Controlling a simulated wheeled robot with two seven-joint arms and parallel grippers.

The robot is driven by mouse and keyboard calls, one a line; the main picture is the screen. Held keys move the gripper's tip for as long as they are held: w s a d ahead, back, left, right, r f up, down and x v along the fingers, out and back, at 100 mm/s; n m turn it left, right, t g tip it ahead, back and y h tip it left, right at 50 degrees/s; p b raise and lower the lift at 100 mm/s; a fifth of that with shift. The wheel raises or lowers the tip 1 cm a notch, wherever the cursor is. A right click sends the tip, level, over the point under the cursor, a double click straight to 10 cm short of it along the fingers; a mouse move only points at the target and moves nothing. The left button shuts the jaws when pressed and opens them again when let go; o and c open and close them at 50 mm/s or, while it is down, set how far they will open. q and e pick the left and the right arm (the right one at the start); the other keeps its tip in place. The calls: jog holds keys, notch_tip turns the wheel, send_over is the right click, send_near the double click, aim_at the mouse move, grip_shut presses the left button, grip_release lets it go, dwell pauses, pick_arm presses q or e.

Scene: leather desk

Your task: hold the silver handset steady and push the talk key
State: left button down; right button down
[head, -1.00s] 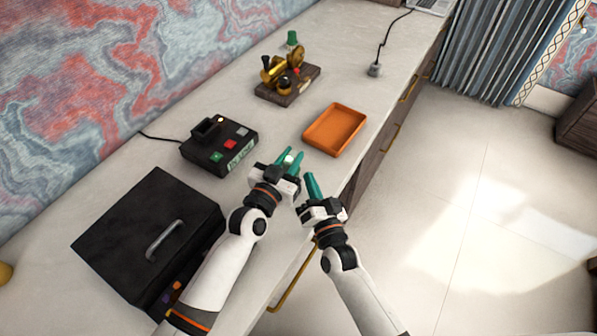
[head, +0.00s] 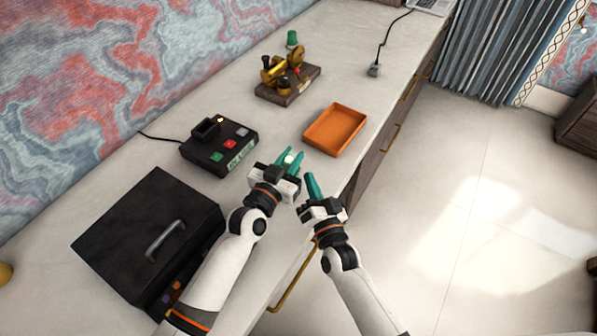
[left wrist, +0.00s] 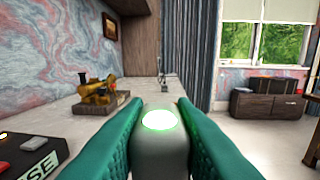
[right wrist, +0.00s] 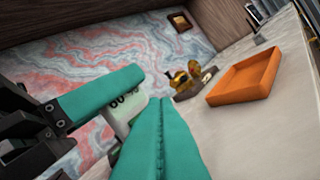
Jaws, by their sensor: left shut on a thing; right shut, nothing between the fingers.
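My left gripper (head: 290,161) is shut on the silver handset (head: 289,157) above the desk's front edge. In the left wrist view the handset (left wrist: 160,145) is a grey rounded body with a glowing pale-green spot on top, between the teal fingers. In the right wrist view a pale panel with dark characters (right wrist: 122,106) shows beside my left gripper's teal finger; I cannot tell if it is the handset's face. My right gripper (head: 312,186) is shut and empty, just right of and below the left one, apart from the handset. I cannot make out the talk key.
A black base unit (head: 219,150) with coloured buttons stands left of the grippers. An orange tray (head: 335,130) lies beyond them. A black case with a handle (head: 150,230) is at lower left. A brass device (head: 287,85) stands farther back. Desk between them is clear.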

jog(key=shift+w+a, duration=0.1)
jog(key=shift+a, duration=0.05)
dwell(0.8)
jog(key=shift+w+a, duration=0.1)
jog(key=shift+a, duration=0.15)
jog(key=shift+w+a, duration=0.15)
jog(key=shift+a, duration=0.1)
dwell(0.5)
jog(key=shift+w+a+r, duration=0.2)
jog(key=shift+a, duration=0.3)
dwell(0.5)
jog(key=shift+s+d, duration=0.6)
jog(key=shift+d, duration=0.35)
